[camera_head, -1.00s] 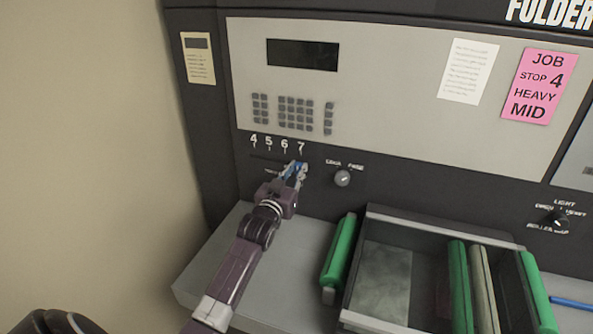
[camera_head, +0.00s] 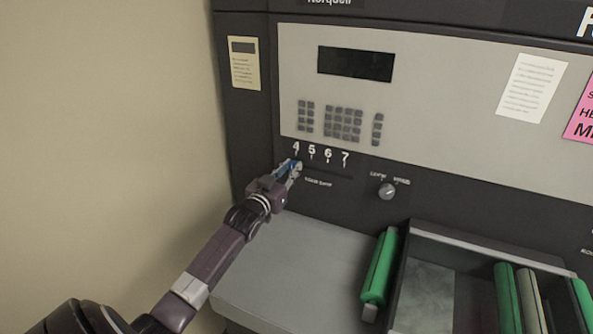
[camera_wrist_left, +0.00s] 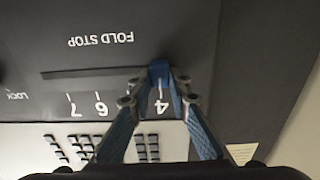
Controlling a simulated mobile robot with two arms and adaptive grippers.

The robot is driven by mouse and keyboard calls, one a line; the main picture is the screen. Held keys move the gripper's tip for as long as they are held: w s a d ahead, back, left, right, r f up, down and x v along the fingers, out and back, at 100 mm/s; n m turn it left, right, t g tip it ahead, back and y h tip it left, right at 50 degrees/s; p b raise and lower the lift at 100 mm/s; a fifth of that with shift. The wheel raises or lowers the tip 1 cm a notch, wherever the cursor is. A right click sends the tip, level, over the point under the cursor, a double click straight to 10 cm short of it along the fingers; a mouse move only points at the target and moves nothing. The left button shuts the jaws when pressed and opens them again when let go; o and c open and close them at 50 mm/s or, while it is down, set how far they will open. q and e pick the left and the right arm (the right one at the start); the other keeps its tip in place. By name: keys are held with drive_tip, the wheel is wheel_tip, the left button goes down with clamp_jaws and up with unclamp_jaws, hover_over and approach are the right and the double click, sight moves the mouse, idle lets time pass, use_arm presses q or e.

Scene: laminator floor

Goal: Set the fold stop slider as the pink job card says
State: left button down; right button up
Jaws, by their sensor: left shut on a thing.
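The fold stop slider has a blue knob (camera_wrist_left: 159,70), which sits at the 4 mark at the end of its slot (camera_wrist_left: 95,73) in the left wrist view. The scale above the slot reads 4, 5, 6, 7 in the head view. My left gripper (camera_head: 292,168) is shut on the knob; its fingers (camera_wrist_left: 158,88) stand on either side of it in the wrist view. The pink job card (camera_head: 582,112) is cut off at the right edge of the head view; earlier it read JOB STOP 4 HEAVY MID. My right gripper is not in view.
A round knob (camera_head: 386,191) is right of the slot. A keypad (camera_head: 343,122) and dark display (camera_head: 355,64) are above. Below right is a tray (camera_head: 470,240) with green rollers (camera_head: 380,267). A wall (camera_head: 110,120) is at left. A bare grey ledge (camera_head: 290,265) lies below the slot.

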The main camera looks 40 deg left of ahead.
use_arm(q)
drive_tip(key=shift+a+r, duration=0.15)
drive_tip(key=shift+a, duration=0.05)
drive_tip(key=c, duration=1.8)
unclamp_jaws()
drive_tip(key=shift+s+a, duration=0.1)
drive_tip(key=shift+s, duration=0.1)
drive_tip(key=v, duration=1.1)
drive_tip(key=shift+s, duration=0.4)
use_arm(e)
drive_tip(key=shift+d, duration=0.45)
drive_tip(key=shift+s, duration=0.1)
